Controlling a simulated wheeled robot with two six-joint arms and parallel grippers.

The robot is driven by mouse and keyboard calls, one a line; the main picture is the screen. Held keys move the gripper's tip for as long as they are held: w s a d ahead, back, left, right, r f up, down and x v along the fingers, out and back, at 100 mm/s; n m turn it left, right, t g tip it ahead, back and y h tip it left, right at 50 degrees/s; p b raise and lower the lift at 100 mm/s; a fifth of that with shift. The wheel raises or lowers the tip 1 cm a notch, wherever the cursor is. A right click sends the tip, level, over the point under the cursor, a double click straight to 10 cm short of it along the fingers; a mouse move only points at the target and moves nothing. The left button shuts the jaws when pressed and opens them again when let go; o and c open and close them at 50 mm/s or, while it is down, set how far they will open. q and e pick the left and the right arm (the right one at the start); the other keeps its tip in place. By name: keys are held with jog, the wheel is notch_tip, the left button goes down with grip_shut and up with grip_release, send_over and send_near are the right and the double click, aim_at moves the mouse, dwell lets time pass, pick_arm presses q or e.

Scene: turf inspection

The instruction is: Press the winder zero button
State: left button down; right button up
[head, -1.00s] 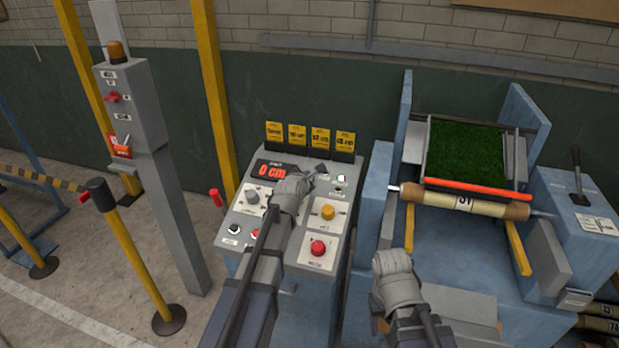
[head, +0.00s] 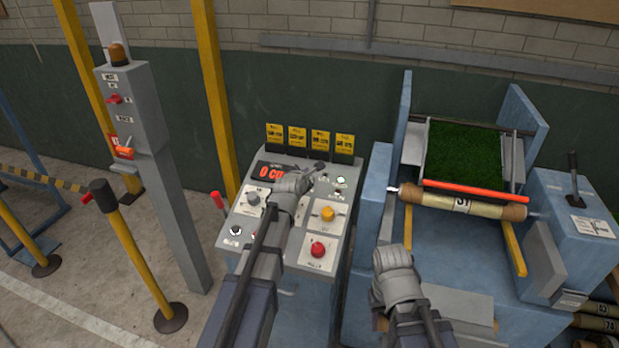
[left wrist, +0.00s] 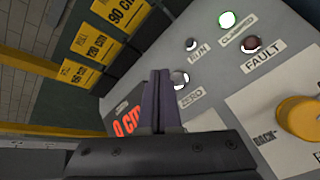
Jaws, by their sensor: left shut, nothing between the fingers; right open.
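The grey control panel (head: 298,226) stands left of the winder. Its display (head: 272,172) reads 0 CM, and also shows in the left wrist view (left wrist: 126,120). The zero button (left wrist: 180,79) is a small pale round button above a ZERO label. My left gripper (left wrist: 160,74) is shut and empty, its tips just left of the button in that view; I cannot tell whether they touch. In the head view my left gripper (head: 317,169) is over the panel's upper part and hides the zero button. My right gripper (head: 395,270) is open, in front of the winder; its fingers are mostly hidden.
A lit green lamp (left wrist: 227,19), a dark FAULT lamp (left wrist: 252,44) and a RUN lamp (left wrist: 191,43) lie near the zero button. A yellow knob (head: 328,213) and red button (head: 318,249) sit lower. Yellow cards (head: 297,138) stand behind. The winder holds green turf (head: 463,153).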

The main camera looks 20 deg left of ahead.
pick_arm(q)
jog(key=r+p, duration=0.1)
jog(key=s+r+p, duration=0.1)
jog(key=r+p, duration=0.1)
jog(key=r, duration=0.1)
jog(key=shift+s, duration=0.25)
dwell(0.6)
